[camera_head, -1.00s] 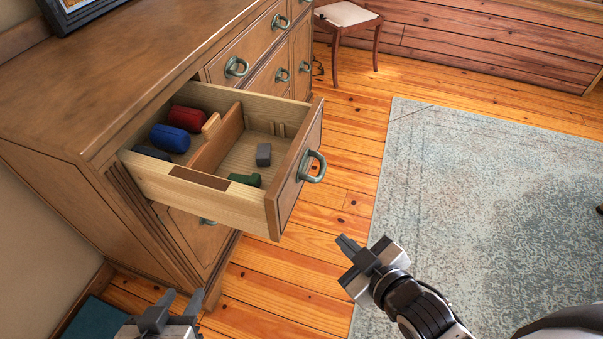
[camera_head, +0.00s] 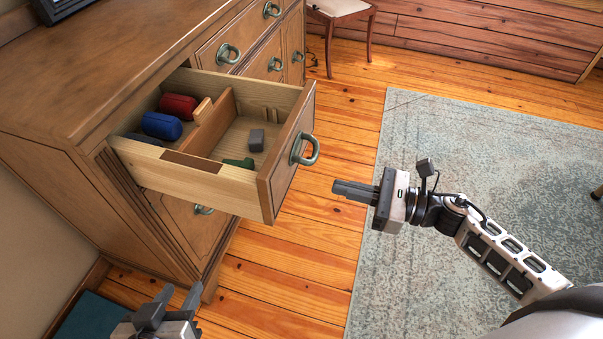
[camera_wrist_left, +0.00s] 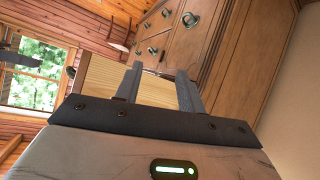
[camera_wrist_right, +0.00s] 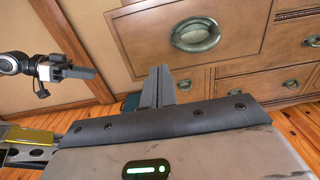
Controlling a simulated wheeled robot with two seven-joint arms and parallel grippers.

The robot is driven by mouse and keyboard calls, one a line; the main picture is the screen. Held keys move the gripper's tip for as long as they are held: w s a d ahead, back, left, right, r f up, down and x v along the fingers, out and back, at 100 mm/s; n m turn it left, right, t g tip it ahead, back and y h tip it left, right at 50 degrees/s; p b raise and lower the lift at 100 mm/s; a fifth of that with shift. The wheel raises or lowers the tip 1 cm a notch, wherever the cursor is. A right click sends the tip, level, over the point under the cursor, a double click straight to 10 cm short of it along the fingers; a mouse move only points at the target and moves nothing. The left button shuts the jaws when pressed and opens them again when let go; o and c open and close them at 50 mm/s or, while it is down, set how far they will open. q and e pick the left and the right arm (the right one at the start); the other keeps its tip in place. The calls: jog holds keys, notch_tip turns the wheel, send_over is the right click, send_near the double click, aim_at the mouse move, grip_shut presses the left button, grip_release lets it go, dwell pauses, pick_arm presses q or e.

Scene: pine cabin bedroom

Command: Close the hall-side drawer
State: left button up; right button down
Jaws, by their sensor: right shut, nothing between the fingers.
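One drawer (camera_head: 190,181) of the wooden dresser stands pulled out, with a ring-shaped green metal handle (camera_head: 305,150) on its front. A divider splits it: red and blue rolls lie at the back left, a grey block and a green item on the right. The drawer's side shows in the left wrist view (camera_wrist_left: 150,88), its front in the right wrist view (camera_wrist_right: 190,50). My right gripper (camera_head: 353,190) is shut and empty, pointing left, apart from the drawer front. My left gripper (camera_head: 180,298) is open and empty, below the drawer at the bottom left.
The dresser top (camera_head: 90,60) carries a dark frame (camera_head: 60,8). Other drawers with ring handles (camera_head: 228,54) are closed. A stool (camera_head: 340,12) stands behind. A pale rug (camera_head: 480,150) covers the right floor. Bare planks lie between the dresser and rug.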

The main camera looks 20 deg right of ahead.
aim_at(286, 174)
jog(key=p+x, duration=0.1)
jog(key=x, duration=0.7)
jog(key=shift+d+r, duration=0.1)
jog(key=shift+r, duration=0.05)
jog(key=shift+w+a+p, duration=0.3)
jog(key=shift+w+a, duration=0.05)
jog(key=shift+a, duration=0.15)
